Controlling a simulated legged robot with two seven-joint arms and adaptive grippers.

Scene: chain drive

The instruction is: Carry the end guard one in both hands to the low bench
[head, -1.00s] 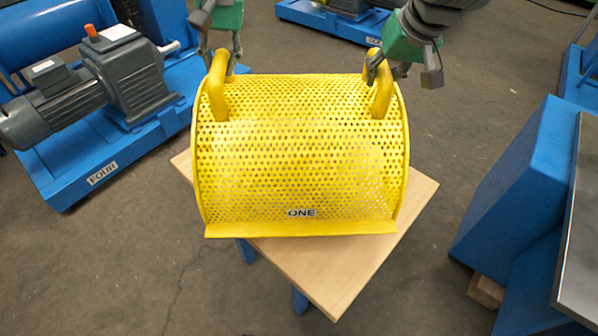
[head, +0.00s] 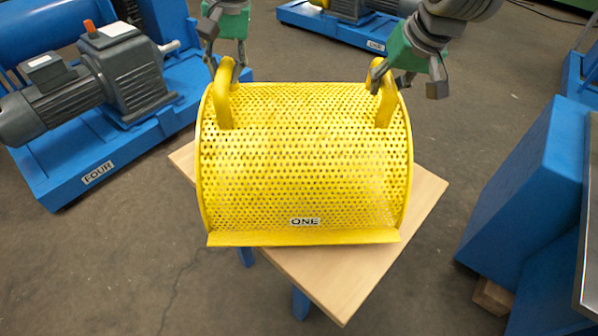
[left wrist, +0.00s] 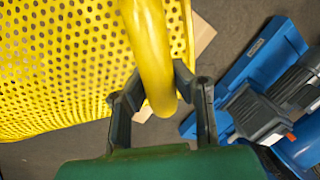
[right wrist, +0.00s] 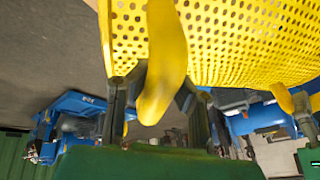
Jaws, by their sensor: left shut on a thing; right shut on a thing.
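The end guard one (head: 305,160) is a yellow perforated curved cover with a small "ONE" label on its front. In the head view it is over the low bench (head: 400,225), which has a pale wooden top and blue legs. I cannot tell whether it touches the top. My left gripper (head: 224,70) is shut on the guard's left handle; in the left wrist view its fingers (left wrist: 163,105) lie either side of the yellow bar. My right gripper (head: 388,78) is shut on the right handle, also seen in the right wrist view between the fingers (right wrist: 158,100).
A grey motor (head: 128,70) on a blue base labelled "FOUR" (head: 98,172) stands at the left. A blue block-shaped stand (head: 525,180) with a grey-topped surface (head: 588,240) is at the right. Another blue machine base (head: 335,22) is behind. Grey floor lies between them.

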